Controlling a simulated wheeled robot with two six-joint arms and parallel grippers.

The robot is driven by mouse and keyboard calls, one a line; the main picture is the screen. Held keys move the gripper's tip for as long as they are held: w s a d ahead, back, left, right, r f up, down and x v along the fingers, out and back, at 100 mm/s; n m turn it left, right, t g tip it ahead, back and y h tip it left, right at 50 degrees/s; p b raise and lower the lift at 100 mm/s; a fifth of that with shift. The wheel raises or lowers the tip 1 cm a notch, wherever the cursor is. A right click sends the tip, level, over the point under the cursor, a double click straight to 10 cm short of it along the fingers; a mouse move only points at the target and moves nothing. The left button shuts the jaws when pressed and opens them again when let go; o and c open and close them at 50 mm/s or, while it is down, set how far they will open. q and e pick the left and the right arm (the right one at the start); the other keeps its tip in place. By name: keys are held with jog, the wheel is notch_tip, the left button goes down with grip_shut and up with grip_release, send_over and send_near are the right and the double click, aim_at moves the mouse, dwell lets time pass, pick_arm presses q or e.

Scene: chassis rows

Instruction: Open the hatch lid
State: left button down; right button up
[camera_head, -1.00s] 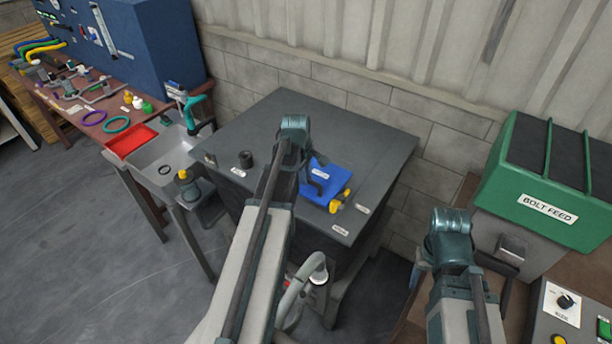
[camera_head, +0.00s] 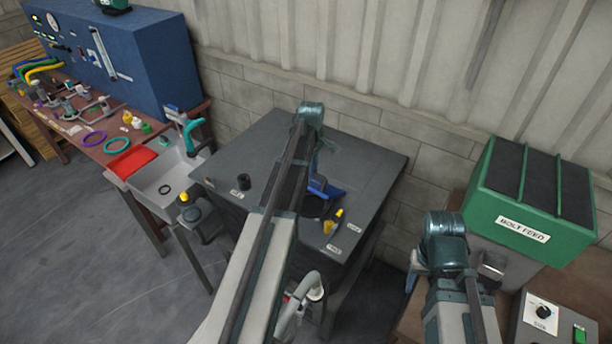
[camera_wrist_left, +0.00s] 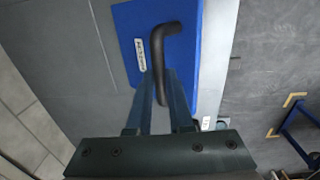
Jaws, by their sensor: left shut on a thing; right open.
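The blue hatch lid (camera_head: 331,189) stands tilted up from the dark grey cabinet top (camera_head: 270,150), with a dark round opening (camera_head: 314,207) partly showing in front of it. In the left wrist view the lid (camera_wrist_left: 190,75) fills the upper middle, with a white label and a black bent handle (camera_wrist_left: 170,32). My left gripper (camera_wrist_left: 163,88) is shut on this handle. In the head view the left arm hides most of the grip.
A yellow part (camera_head: 330,226) sits beside the opening. A black knob (camera_head: 243,181) stands at the top's left. A sink (camera_head: 165,185) and a red tray (camera_head: 131,163) are further left. The green bolt feed bin (camera_head: 530,200) stands at the right, and a wall runs behind.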

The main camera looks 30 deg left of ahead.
pick_arm(q)
jog(key=w+d+f+b, duration=0.1)
jog(key=w+b, duration=0.1)
jog(key=w, duration=1.7)
jog(key=shift+d+f, duration=0.25)
jog(key=shift+d, duration=0.1)
jog(key=shift+w, duration=0.25)
jog(key=c, duration=1.1)
grip_release()
jog(key=shift+w+d, duration=0.1)
jog(key=o, duration=0.3)
jog(key=shift+w+f, duration=0.35)
jog(key=shift+s, duration=0.1)
jog(key=shift+s+r, duration=0.1)
jog(key=shift+r, duration=0.1)
